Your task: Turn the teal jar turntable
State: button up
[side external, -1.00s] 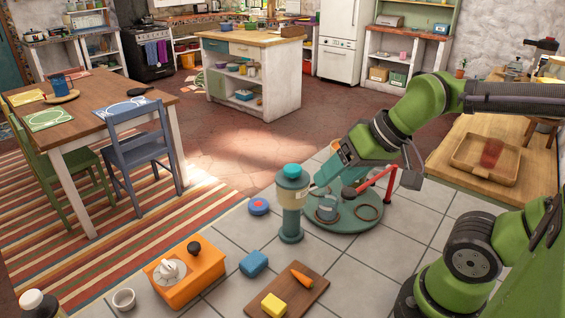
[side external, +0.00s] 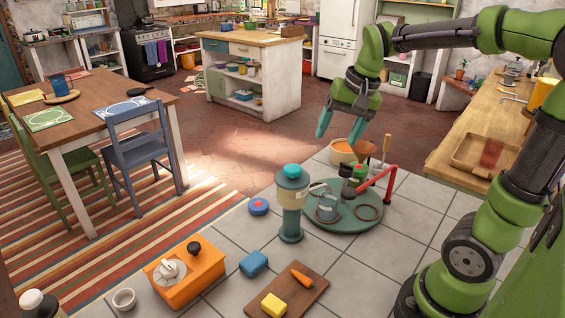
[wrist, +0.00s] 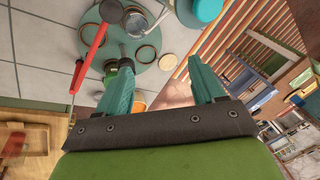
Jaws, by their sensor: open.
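The teal turntable (side external: 345,222) lies on the tiled surface. It carries a glass jar (side external: 326,212), dark rings (side external: 368,212) and a green-and-dark object (side external: 352,172). A red bar handle (side external: 381,183) slopes over its right side. My gripper (side external: 338,134) is open and empty, raised above and behind the turntable, apart from it. In the wrist view the turntable (wrist: 150,55) and red handle (wrist: 91,40) show at the upper left, beyond my open teal fingers (wrist: 162,82). One finger partly covers the turntable's edge area.
A teal-topped post (side external: 291,205) stands close at the turntable's left. An orange bowl (side external: 345,153) sits behind it. An orange box (side external: 185,272), blue block (side external: 254,263) and cutting board (side external: 287,292) lie in front. A wooden counter (side external: 520,130) is at right.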

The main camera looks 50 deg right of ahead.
aim_at(347, 164)
jog(key=w+d+r+m+g, duration=0.2)
jog(key=d+r+m+g, duration=0.1)
jog(key=d+m, duration=0.55)
jog(key=shift+h, duration=0.3)
jog(key=f, duration=1.6)
jog(key=shift+s+d+f, duration=0.15)
jog(key=shift+s+d, duration=0.05)
jog(key=shift+d, duration=0.2)
grip_shut()
